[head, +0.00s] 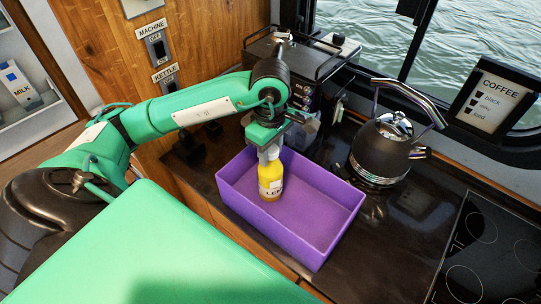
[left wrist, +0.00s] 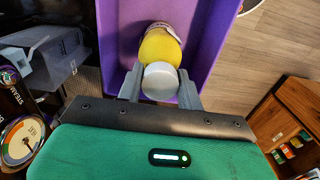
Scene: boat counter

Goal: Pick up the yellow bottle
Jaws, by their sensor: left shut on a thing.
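The yellow bottle (head: 271,181) has a pale cap and a white label. It is upright in the head view, inside the outline of the purple bin (head: 330,219). Whether its base touches the bin floor I cannot tell. My left gripper (head: 268,152) comes down from above and is shut on the bottle's top. In the left wrist view the two fingers of the left gripper (left wrist: 160,88) sit on either side of the white cap, with the yellow bottle (left wrist: 161,46) beyond it. My right gripper is not in view.
A black kettle (head: 382,150) stands right of the bin on the dark counter. A coffee machine (head: 305,90) stands behind the arm. A coffee sign (head: 492,98) leans by the window. A cooktop (head: 490,255) lies at the right. Counter between bin and cooktop is clear.

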